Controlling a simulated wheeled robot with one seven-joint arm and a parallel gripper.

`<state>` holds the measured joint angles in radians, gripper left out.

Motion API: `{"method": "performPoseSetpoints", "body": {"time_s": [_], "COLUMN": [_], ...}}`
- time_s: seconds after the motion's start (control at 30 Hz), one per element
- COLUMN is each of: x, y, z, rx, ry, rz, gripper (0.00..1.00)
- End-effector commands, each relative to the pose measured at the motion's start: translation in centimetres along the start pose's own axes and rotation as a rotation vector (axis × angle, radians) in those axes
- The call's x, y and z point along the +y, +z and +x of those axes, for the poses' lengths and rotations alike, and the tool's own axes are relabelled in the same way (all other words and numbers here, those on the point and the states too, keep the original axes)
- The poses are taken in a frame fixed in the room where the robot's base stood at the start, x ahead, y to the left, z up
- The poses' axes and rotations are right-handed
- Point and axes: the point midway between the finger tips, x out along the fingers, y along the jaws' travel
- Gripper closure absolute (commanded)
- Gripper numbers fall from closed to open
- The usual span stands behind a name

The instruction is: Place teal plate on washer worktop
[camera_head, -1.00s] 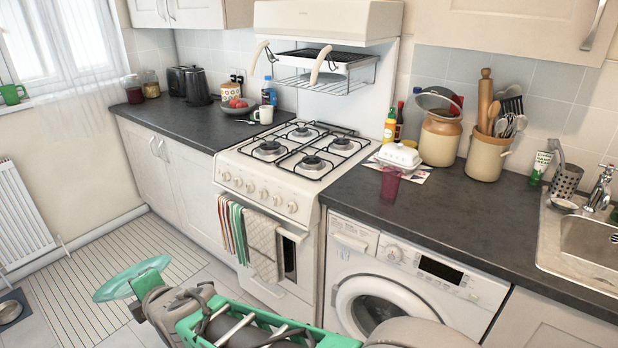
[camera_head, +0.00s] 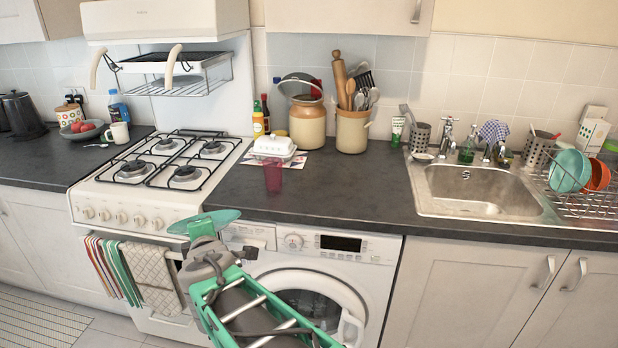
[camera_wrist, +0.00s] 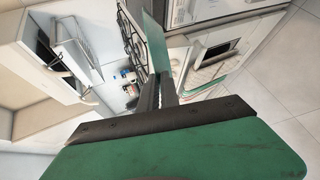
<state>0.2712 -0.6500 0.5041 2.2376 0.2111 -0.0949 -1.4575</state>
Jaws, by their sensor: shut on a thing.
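The teal plate (camera_head: 203,223) is held near level in front of the oven and washer, close to the counter's front edge in the head view. My gripper (camera_wrist: 160,92) is shut on the plate's rim; the plate (camera_wrist: 155,45) shows nearly edge-on in the wrist view. The fingertips are small and partly hidden by my wrist in the head view. The washer (camera_head: 325,270) stands under the dark worktop (camera_head: 330,205), right of the cooker. The worktop above it is bare in its middle.
A pink tumbler (camera_head: 273,176) and a white butter dish (camera_head: 274,146) stand on the worktop's left part. Jars (camera_head: 352,132) stand at the back. The sink (camera_head: 475,190) is at right, with a dish rack (camera_head: 585,205) beyond. The cooker (camera_head: 160,185) is at left.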

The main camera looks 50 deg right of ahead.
Motion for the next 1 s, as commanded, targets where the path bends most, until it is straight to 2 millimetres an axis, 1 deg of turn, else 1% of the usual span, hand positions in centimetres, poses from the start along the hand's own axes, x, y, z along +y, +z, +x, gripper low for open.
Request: {"method": "performPoseSetpoints", "body": {"time_s": [0.03, 0.07, 0.1, 0.13, 0.17, 0.2, 0.27, 0.3, 0.37, 0.4, 0.5, 0.6, 0.67, 0.77, 1.0], "x": [0.4, 0.8, 1.2, 1.5, 1.8, 2.0, 2.3, 2.3, 2.3, 2.2, 1.9, 1.8, 1.7, 1.6, 1.2], "y": [3.5, 5.6, 8.5, 10.7, 12.8, 15.6, 19.5, 21.9, 25.0, 26.8, 30.0, 31.8, 32.3, 33.2, 36.3], "z": [0.2, 0.1, -0.2, -0.6, -1.1, -2.0, -3.5, -4.7, -6.6, -7.8, -10.5, -12.2, -12.4, -11.2, -4.5], "rx": [-0.084, -0.138, -0.211, -0.267, -0.324, -0.397, -0.507, -0.577, -0.673, -0.732, -0.844, -0.910, -0.929, -0.938, -0.936], "ry": [0.017, 0.025, 0.034, 0.041, 0.048, 0.058, 0.071, 0.077, 0.087, 0.093, 0.103, 0.110, 0.110, 0.105, 0.105], "rz": [0.037, 0.060, 0.091, 0.114, 0.136, 0.165, 0.207, 0.233, 0.265, 0.285, 0.321, 0.341, 0.346, 0.347, 0.346], "gripper": [1.00, 1.00, 1.00, 1.00, 1.00, 1.00, 1.00, 1.00, 1.00, 1.00, 1.00, 1.00, 1.00, 1.00, 1.00]}}
